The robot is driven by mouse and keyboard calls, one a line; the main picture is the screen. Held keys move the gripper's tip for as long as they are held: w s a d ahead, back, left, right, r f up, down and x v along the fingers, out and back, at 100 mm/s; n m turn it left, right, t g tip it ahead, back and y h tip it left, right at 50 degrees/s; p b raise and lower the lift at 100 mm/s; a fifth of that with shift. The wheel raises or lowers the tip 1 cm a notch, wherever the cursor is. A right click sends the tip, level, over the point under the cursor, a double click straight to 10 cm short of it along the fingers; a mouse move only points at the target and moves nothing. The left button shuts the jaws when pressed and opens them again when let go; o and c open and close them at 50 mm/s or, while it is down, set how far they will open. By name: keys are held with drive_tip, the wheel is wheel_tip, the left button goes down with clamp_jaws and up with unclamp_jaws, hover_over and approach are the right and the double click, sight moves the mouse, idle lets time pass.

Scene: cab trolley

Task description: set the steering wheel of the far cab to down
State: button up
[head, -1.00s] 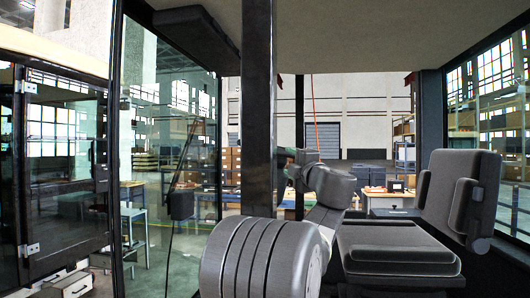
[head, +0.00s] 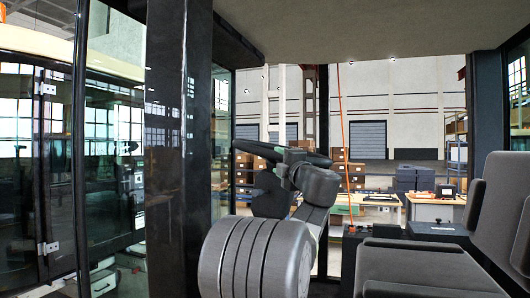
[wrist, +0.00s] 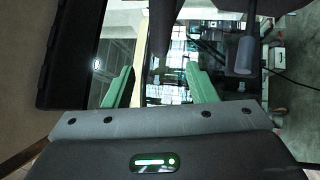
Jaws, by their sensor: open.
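The steering wheel (head: 252,147) shows in the head view as a dark rim seen nearly edge-on, tilted slightly down to the right. Its dark column (head: 268,196) is below it, and my arm hides part of both. My gripper (wrist: 160,78) is open, with its two green fingers apart in the wrist view and nothing clearly held between them. In the head view my gripper (head: 283,158) overlaps the rim. I cannot tell whether it touches it. Dark parts cross the top of the wrist view, but I cannot tell what they are.
A thick dark cab pillar (head: 180,150) stands left of the wheel. A glass door (head: 110,170) is at the far left. The dark seat (head: 430,265) is at the right, and the cab roof (head: 360,25) is overhead. Tables and shelves stand outside.

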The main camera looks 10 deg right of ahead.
sight(267, 154)
drive_tip(key=p+x, duration=0.4)
drive_tip(key=x, duration=0.7)
drive_tip(key=shift+w+f, duration=0.1)
drive_tip(key=shift+w, duration=0.05)
drive_tip(key=shift+d, duration=0.1)
drive_tip(key=shift+c, duration=0.4)
